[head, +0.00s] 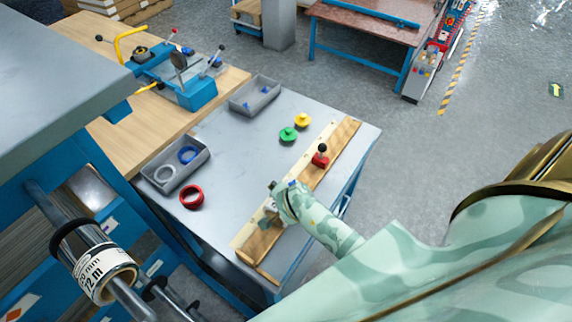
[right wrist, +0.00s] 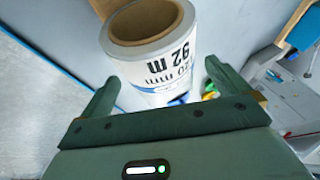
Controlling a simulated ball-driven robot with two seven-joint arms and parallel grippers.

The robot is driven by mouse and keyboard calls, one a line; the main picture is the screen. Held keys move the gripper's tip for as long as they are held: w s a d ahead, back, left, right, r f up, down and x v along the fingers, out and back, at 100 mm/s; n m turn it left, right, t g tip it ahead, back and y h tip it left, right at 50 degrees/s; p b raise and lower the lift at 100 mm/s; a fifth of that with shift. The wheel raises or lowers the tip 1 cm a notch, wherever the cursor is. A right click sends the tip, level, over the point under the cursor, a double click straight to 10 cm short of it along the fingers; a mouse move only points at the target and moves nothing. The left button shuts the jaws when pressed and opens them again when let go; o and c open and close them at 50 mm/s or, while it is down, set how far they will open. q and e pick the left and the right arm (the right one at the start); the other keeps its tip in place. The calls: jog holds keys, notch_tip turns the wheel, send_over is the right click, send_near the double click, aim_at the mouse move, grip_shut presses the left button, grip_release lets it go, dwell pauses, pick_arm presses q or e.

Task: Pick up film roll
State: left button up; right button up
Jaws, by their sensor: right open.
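In the right wrist view, a white film roll (right wrist: 155,60) with a brown cardboard core and the print "92 m" and "120 mm" is beyond my right gripper (right wrist: 163,80). The gripper's green fingers are apart, one on each side of the roll; I cannot tell whether they touch it. In the head view, my right gripper (head: 272,208) is low over the near part of the wooden board on the grey table, hiding what is under it. Another white film roll (head: 100,268) sits on a metal shaft at lower left. My left gripper is not in view.
A blue fixture (head: 185,88) stands behind.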

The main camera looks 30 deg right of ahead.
jog(key=x, duration=0.2)
jog(key=shift+w+d+f+b, duration=0.1)
jog(key=shift+w+f+b, duration=0.1)
jog(key=shift+f+b, duration=0.1)
jog(key=shift+r, duration=0.1)
jog(key=c, duration=1.3)
